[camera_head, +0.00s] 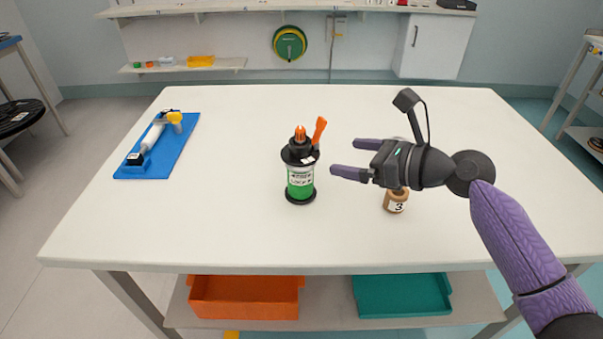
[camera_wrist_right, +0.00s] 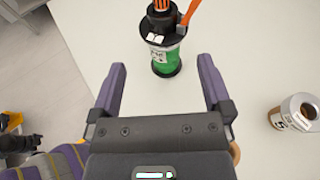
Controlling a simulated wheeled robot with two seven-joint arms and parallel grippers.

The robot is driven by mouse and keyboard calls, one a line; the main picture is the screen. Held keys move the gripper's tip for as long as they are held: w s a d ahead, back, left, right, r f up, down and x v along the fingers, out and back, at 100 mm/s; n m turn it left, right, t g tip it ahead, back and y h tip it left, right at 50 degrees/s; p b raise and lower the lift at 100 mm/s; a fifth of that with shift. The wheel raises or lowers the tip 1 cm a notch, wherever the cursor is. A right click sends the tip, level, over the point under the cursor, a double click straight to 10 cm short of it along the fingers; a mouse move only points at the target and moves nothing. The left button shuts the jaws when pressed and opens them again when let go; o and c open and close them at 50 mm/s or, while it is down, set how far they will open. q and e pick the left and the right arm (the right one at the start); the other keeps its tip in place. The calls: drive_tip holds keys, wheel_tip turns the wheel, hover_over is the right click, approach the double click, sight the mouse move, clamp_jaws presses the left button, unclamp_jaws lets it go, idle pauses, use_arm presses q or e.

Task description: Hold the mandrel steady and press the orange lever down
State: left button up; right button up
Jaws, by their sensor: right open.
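The rewind station with its mandrel (camera_head: 300,176) stands upright in the middle of the white table, with a green and white body and black top. Its orange lever (camera_head: 319,130) sticks up from the right side of the top. In the right wrist view the station (camera_wrist_right: 165,58) is ahead of the fingers and the lever (camera_wrist_right: 190,12) reaches the top edge. My right gripper (camera_head: 352,158) is open and empty, just right of the station and apart from it; its two purple fingers (camera_wrist_right: 162,88) show in the wrist view.
A blue mat (camera_head: 182,150) with a white and yellow tool lies at left. Orange (camera_head: 246,298) and teal (camera_head: 402,296) trays sit under the table.

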drive_tip(key=b, duration=0.5)
approach(311, 185)
drive_tip(key=shift+w+a, duration=0.45)
drive_tip(key=shift+a, duration=0.15)
drive_tip(key=shift+f+b, duration=0.35)
drive_tip(key=b+x, duration=0.1)
drive_tip(key=x, duration=0.1)
drive_tip(key=b+x, duration=0.3)
drive_tip(key=shift+w+a+f, duration=0.15)
drive_tip(key=shift+a+f, duration=0.1)
drive_tip(key=shift+f, duration=0.2)
drive_tip(key=w+a, duration=0.2)
drive_tip(key=a, duration=0.1)
drive_tip(key=shift+w+a+f, duration=0.15)
drive_tip(key=shift+w+a, duration=0.05)
drive_tip(key=shift+a, duration=0.05)
use_arm(q)
drive_tip(key=s+f+g, duration=0.1)
drive_tip(key=s+f, duration=0.2)
drive_tip(key=f, duration=0.7)
drive_tip(key=shift+s, duration=0.15)
drive_tip(key=shift+s, duration=0.1)
